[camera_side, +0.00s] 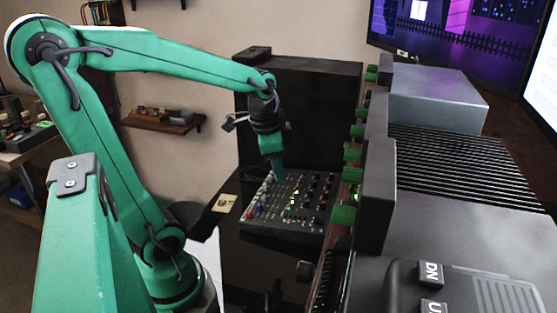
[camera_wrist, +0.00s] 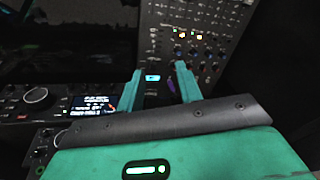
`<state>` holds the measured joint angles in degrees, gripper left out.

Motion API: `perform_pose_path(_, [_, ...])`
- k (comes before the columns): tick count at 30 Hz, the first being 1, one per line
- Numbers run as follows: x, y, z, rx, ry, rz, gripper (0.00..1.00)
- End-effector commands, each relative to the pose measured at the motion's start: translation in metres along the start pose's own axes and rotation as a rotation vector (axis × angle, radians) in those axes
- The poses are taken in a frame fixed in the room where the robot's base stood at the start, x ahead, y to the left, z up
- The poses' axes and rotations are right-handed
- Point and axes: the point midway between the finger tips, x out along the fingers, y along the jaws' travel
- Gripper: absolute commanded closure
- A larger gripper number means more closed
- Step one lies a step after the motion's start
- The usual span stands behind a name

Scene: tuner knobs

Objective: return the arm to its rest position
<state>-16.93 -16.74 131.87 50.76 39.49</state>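My gripper (camera_side: 278,178) is at the end of my green arm, which reaches out from the left in the side view. It points down over the left part of a dark panel with many knobs (camera_side: 318,196). In the wrist view the two green fingers of my gripper (camera_wrist: 161,84) stand apart with a gap between them, and I see nothing held. The knob panel also shows in the wrist view (camera_wrist: 208,42), beyond the fingers. Whether the fingertips touch the panel cannot be told.
A black cabinet (camera_side: 300,80) stands behind my gripper. A rack with green knobs (camera_side: 345,215) and a grey box (camera_side: 430,95) stand to the right. In the wrist view, a unit with a lit screen (camera_wrist: 93,104) and a dial is at the left. A shelf (camera_side: 163,122) hangs on the wall.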

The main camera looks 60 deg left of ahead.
Motion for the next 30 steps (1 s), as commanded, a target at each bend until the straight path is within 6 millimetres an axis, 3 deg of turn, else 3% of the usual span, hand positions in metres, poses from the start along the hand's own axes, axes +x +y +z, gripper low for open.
perform_pose_path(6, [-0.027,0.038,-0.001,-0.137,0.095,-0.023,0.65])
perform_pose_path(15, [-0.051,0.081,0.009,-0.324,0.219,-0.005,0.65])
perform_pose_path(21, [-0.057,0.095,0.014,-0.395,0.261,0.014,0.65])
perform_pose_path(30, [-0.058,0.097,0.015,-0.410,0.266,0.019,0.65])
